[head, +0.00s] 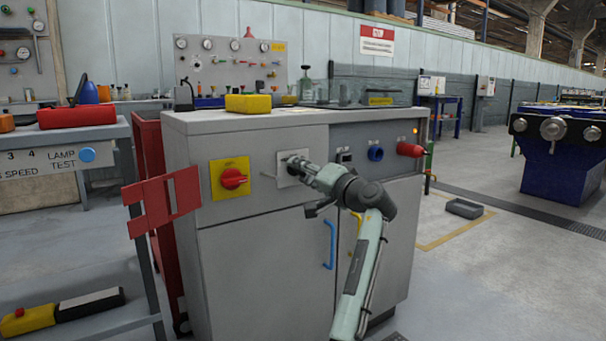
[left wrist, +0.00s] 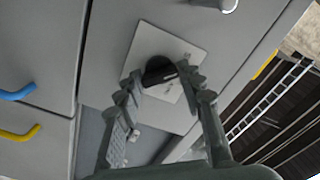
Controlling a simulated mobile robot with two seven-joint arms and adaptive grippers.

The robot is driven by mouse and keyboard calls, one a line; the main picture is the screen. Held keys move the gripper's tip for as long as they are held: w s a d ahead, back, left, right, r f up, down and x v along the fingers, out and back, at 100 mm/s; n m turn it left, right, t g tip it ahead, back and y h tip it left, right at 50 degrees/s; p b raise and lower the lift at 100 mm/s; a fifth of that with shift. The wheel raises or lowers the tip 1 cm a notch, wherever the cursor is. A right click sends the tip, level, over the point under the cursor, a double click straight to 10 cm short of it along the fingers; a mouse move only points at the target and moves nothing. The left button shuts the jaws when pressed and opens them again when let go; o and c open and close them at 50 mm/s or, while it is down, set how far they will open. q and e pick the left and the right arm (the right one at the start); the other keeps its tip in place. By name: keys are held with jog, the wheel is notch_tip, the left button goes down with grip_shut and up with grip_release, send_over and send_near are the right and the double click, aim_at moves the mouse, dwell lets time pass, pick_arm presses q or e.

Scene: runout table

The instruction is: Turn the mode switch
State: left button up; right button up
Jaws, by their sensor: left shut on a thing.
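The mode switch is a black knob (left wrist: 157,68) on a pale square plate (left wrist: 182,48). The plate also shows on the front of the grey cabinet in the head view (head: 284,156). In the left wrist view, the gripper's two fingers (left wrist: 162,82) are shut on the knob, one on each side. A light mark shows on the knob's face. My right gripper is in neither view.
A red rotary switch on a yellow plate (head: 231,179) sits left of the mode switch. A blue round socket (head: 375,153) and a red plug (head: 409,150) are to the right. Blue (head: 329,244) and yellow door handles are below. A red hinged bracket (head: 163,200) juts out left.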

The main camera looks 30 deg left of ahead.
pick_arm(q)
jog(key=o, duration=1.2)
jog(key=shift+c, duration=0.2)
jog(key=shift+d, duration=0.15)
jog(key=v, duration=1.2)
